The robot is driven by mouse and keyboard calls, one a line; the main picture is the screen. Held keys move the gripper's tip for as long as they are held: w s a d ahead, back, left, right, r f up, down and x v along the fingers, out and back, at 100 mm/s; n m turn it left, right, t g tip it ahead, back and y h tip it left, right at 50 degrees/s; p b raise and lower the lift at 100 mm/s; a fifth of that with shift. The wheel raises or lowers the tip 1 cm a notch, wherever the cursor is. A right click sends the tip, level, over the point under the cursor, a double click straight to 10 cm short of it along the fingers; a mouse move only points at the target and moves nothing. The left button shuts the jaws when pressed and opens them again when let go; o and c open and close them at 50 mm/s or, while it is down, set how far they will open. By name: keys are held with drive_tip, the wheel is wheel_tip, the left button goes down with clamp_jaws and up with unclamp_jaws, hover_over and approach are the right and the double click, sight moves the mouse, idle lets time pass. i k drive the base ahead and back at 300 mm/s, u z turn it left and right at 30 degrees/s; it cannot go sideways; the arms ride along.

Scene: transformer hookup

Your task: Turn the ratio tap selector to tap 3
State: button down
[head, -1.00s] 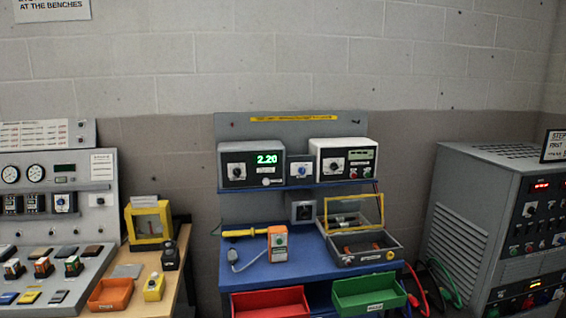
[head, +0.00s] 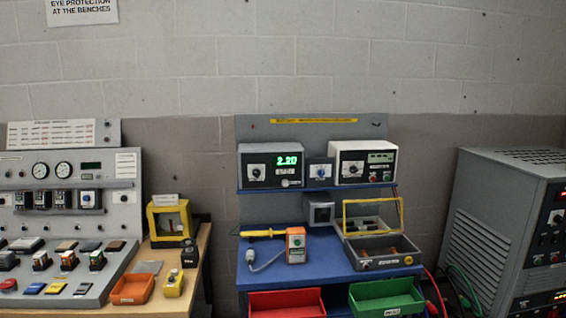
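No label naming the ratio tap selector can be read at this size. On the blue bench's shelf, a dark-faced instrument (head: 271,165) shows 2.20 in green and has a knob at its left. Next to it stands a small box with a blue knob (head: 320,171). A white instrument (head: 363,162) to the right has a dark knob on a pale dial. A grey box with a dark knob (head: 320,213) sits below the shelf. I cannot tell which of these knobs is the selector or its setting. My gripper is not in view.
An orange handheld unit (head: 296,245) and an open clear-lidded case (head: 382,252) lie on the blue bench (head: 325,266). Red (head: 287,303) and green (head: 387,297) bins hang in front. A panel bench (head: 62,215) stands left, a grey cabinet (head: 497,215) right. Cables hang between bench and cabinet.

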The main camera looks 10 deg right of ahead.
sight(256, 172)
drive_tip(key=i, duration=0.9)
drive_tip(key=z, duration=0.05)
